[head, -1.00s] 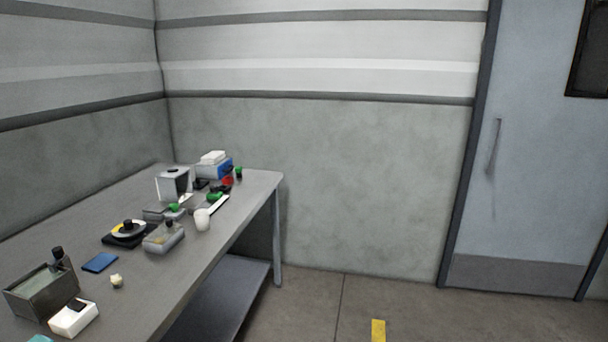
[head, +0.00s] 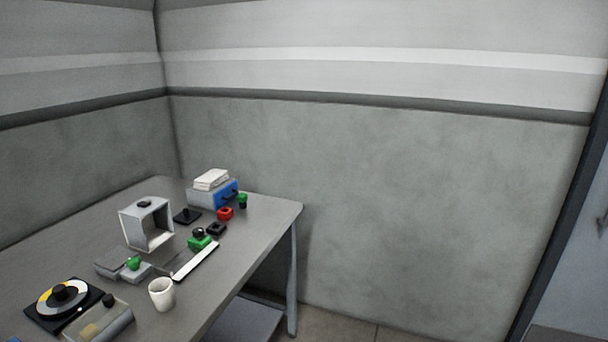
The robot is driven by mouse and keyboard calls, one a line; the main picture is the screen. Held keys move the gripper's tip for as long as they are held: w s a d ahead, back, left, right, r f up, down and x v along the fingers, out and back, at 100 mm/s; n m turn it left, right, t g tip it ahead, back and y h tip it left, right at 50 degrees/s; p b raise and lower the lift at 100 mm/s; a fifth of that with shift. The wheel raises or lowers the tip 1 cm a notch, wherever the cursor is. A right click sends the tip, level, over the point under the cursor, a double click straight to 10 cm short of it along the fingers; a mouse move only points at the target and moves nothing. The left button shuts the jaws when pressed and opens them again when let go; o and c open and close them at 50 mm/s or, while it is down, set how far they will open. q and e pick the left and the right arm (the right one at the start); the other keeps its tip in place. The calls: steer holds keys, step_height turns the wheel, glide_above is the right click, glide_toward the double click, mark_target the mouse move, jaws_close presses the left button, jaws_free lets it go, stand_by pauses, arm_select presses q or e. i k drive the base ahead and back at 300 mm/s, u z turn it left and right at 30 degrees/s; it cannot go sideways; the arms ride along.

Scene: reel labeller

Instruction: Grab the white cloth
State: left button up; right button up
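A white folded stack that looks like cloth (head: 212,179) lies on top of a grey and blue box (head: 214,194) at the far end of the table, near the wall. Neither of my grippers shows in the head view.
The grey table (head: 258,232) runs along the left. On it are a grey open box frame (head: 147,224), a white cup (head: 161,293), a reel on a black base (head: 62,302), a clear container (head: 103,326), a white strip (head: 195,261) and small red (head: 225,214) and green parts. Floor right of the table is clear.

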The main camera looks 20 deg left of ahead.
mark_target(212, 179)
steer(key=i, duration=2.8)
steer(key=u, duration=2.65)
